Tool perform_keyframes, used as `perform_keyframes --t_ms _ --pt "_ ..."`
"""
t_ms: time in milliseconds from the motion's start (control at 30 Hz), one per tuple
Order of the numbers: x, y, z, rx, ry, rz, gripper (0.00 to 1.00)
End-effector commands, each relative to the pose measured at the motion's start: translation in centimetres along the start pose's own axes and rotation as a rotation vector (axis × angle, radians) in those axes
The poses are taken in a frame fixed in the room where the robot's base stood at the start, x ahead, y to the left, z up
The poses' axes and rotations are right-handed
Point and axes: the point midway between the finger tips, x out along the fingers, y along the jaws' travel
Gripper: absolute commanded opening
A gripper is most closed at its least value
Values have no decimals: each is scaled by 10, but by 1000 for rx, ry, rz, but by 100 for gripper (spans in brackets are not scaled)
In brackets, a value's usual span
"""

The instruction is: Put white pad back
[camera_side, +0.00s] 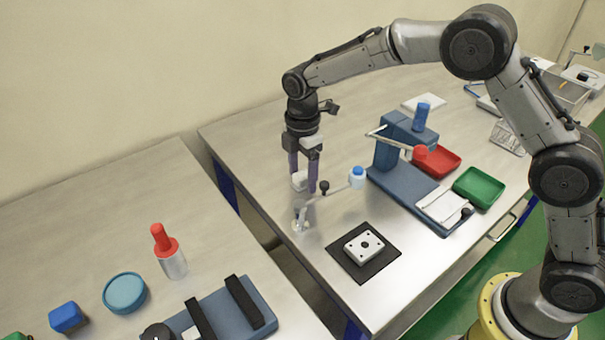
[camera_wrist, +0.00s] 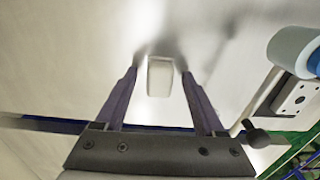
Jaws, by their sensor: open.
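A small white block (camera_side: 299,181), which looks like the white pad, is at my gripper's fingertips, on the metal table in the side view. In the wrist view the white pad (camera_wrist: 160,78) is upright in the picture between the two purple fingers, with a gap on each side. My gripper (camera_side: 303,187) points down and is open around it. It also shows in the wrist view (camera_wrist: 160,70). Whether the pad rests flat on the table is hard to tell.
A lever stand with a blue-white knob (camera_side: 357,177) is close right of my gripper. A white holed block (camera_side: 351,250) lies on a black mat (camera_side: 384,270). A blue press (camera_side: 385,155), red tray (camera_side: 440,165) and green tray (camera_side: 480,187) stand to the right. Bare table lies behind.

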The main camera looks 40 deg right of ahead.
Motion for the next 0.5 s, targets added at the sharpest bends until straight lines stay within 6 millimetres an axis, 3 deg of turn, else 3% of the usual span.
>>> perform_keyframes --t_ms 500 --pt "-94 1 0 0 1 5 71"
